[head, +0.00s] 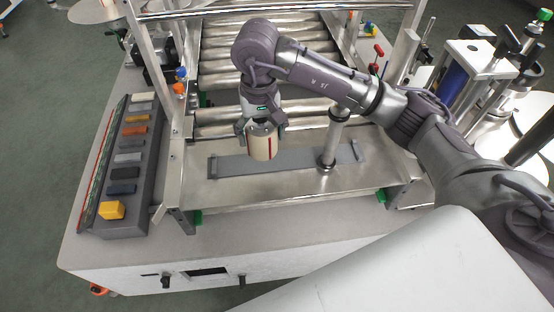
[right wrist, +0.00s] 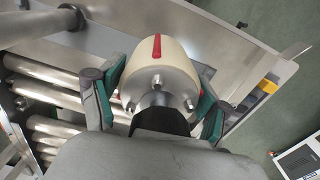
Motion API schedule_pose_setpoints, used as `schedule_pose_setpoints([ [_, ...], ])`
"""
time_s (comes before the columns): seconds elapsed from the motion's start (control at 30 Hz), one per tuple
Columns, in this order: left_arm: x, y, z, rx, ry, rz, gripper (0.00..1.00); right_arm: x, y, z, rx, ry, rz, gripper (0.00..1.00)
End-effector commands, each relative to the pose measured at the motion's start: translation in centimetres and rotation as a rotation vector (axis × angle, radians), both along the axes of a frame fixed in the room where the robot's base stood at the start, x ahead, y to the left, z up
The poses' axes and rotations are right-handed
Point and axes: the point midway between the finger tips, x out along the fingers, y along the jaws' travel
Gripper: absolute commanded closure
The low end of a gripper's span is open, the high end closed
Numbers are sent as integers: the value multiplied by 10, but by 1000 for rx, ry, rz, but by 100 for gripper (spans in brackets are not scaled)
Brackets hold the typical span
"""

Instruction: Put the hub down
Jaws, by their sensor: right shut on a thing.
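The hub (head: 262,146) is a cream cylinder with a red stripe. It also shows in the right wrist view (right wrist: 160,62), with a metal end, several pegs and a dark centre facing the camera. My right gripper (head: 260,132) is shut on it, with teal-lined fingers on both sides. In the head view the hub appears in front of the grey strip (head: 235,163) on the metal plate. I cannot tell whether it touches anything below. My left gripper is not in view.
A metal post (head: 333,140) stands on the strip's right part. Steel rollers (head: 225,70) lie behind the plate. A grey rack (head: 125,172) with coloured blocks and a yellow cube (head: 112,210) stands at the left. The plate (head: 230,190) is bare in front of the strip.

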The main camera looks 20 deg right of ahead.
Motion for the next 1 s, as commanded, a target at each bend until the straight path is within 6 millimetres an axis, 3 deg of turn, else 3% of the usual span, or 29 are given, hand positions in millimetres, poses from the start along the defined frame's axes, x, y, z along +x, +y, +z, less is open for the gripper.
schedule_pose_setpoints([
  [0.1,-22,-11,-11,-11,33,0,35,19,10,-13,3,3,-59,65],
  [0.33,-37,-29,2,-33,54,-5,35,24,10,-48,-2,5,-85,65],
  [0.8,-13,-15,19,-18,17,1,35,24,10,-107,-1,1,-83,65],
  [1.0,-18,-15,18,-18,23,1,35,25,10,-112,-2,-4,-81,65],
])
